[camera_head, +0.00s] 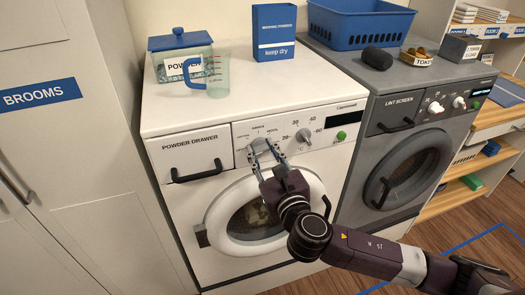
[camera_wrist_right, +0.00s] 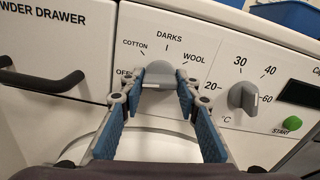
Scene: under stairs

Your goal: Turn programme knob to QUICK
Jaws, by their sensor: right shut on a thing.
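The programme knob (camera_wrist_right: 160,74) is a grey dial on the white washing machine's front panel. In the right wrist view, labels OFF, COTTON, DARKS and WOOL show around it; I cannot see a QUICK label. My right gripper (camera_wrist_right: 158,88) is shut on the knob, one blue-padded finger on each side. In the head view, my right gripper (camera_head: 266,152) reaches the panel from below and hides most of the knob. Which label the knob points to is unclear. My left gripper is not in view.
The temperature knob (camera_wrist_right: 243,95) and green start button (camera_wrist_right: 292,123) are to the right. The powder drawer handle (camera_head: 197,171) sticks out on the left. The round door (camera_head: 262,212) is below my gripper. A grey dryer (camera_head: 400,155) stands to the right.

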